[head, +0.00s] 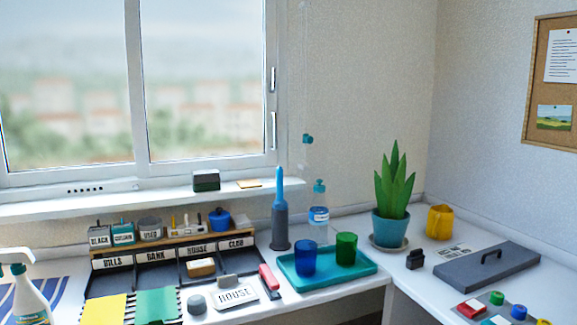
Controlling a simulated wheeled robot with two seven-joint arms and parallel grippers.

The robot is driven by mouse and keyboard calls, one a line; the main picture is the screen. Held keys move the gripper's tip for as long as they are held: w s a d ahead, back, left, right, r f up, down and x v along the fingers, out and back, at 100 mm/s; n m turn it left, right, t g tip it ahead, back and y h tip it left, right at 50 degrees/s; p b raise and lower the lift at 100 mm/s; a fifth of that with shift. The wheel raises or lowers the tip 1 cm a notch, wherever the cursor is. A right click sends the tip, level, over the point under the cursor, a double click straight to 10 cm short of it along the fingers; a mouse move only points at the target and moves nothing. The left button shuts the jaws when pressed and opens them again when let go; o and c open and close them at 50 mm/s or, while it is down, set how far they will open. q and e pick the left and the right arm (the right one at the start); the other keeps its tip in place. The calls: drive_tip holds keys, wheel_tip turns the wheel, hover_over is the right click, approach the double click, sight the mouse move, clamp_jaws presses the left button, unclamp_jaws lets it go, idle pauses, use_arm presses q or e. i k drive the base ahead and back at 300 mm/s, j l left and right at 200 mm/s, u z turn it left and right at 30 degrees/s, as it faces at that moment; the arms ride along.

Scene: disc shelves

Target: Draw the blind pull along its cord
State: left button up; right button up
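A small teal pull (308,139) hangs beside the right edge of the window, against the beige wall. A thin pale cord (304,60) runs up from it to the top of the picture and is hard to make out against the wall. Neither of my grippers shows in the head view, so nothing of mine is seen touching the pull.
Below the pull stand a teal-capped bottle (319,214), a tall blue-handled item in grey (280,210) and a teal tray (340,283) with two cups. A potted plant (392,200) is to the right. The wall around the pull is clear.

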sight(308, 139)
drive_tip(key=i+l, duration=0.15)
drive_tip(key=l, duration=0.15)
drive_tip(key=i+l, duration=0.2)
drive_tip(key=l, duration=0.15)
drive_tip(key=i+l, duration=0.15)
drive_tip(key=l, duration=0.15)
drive_tip(key=i+l+u, duration=0.1)
drive_tip(key=l, duration=0.25)
drive_tip(key=i+u, duration=0.1)
drive_tip(key=u, duration=1.1)
